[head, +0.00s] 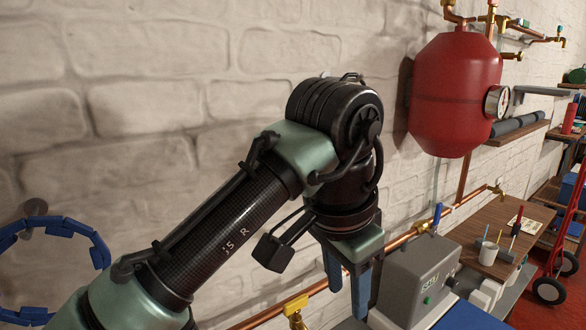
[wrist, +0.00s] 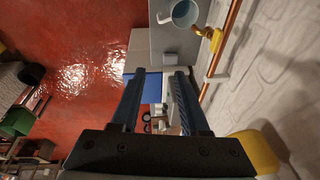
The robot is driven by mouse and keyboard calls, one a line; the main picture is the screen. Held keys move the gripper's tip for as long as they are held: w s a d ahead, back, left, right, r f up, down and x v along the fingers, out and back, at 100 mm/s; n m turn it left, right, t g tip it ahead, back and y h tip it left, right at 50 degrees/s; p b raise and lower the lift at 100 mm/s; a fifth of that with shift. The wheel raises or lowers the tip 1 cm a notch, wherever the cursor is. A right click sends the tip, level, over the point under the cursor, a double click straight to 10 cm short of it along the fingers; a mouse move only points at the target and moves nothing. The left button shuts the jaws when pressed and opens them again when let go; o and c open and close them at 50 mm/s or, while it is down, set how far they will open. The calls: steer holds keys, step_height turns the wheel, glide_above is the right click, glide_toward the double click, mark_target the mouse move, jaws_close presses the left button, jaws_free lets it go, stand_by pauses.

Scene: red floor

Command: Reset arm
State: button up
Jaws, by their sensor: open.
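My gripper (head: 348,288) hangs below my bent arm in the head view, its two blue fingers pointing down. The fingers are apart and nothing is between them. They hang in front of the brick wall and copper pipe, left of a grey metal box (head: 418,275). In the wrist view my gripper (wrist: 161,72) also shows with its fingers spread and empty. Beyond the fingertips there are a grey surface and a blue patch. I cannot tell how far off these are.
A red tank (head: 455,95) with a gauge hangs on the wall at right. A copper pipe (head: 400,240) runs along the wall. A wooden worktop (head: 490,215) holds small items. Open red floor (wrist: 85,65) lies left in the wrist view.

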steer(key=w+d+r+t+h, duration=0.3)
steer(key=w+d, duration=0.1)
steer(key=d, duration=0.3)
steer(key=d+r+t+h+p, duration=0.1)
steer(key=d+r+t+h, duration=0.2)
steer(key=r, duration=0.4)
steer(key=d+r+t+h+p, duration=0.1)
steer(key=d+r+t+h, duration=0.25)
steer(key=r, duration=0.45)
steer(key=s+a+r+n+t, duration=0.35)
steer(key=a+r+t, duration=0.3)
steer(key=r, duration=0.25)
steer(key=s+a+r+n+t+y, duration=0.2)
steer(key=s+a+n+t+y, duration=0.2)
steer(key=a+y, duration=0.1)
steer(key=s+a+r+n+t+y+p, duration=0.1)
steer(key=s+a+r+n+t+y, duration=0.2)
steer(key=a, duration=0.5)
steer(key=s+n+t+y, duration=0.1)
steer(key=s+t+y, duration=0.1)
steer(key=y, duration=0.1)
steer(key=shift+a, duration=0.3)
steer(key=shift+f, duration=0.15)
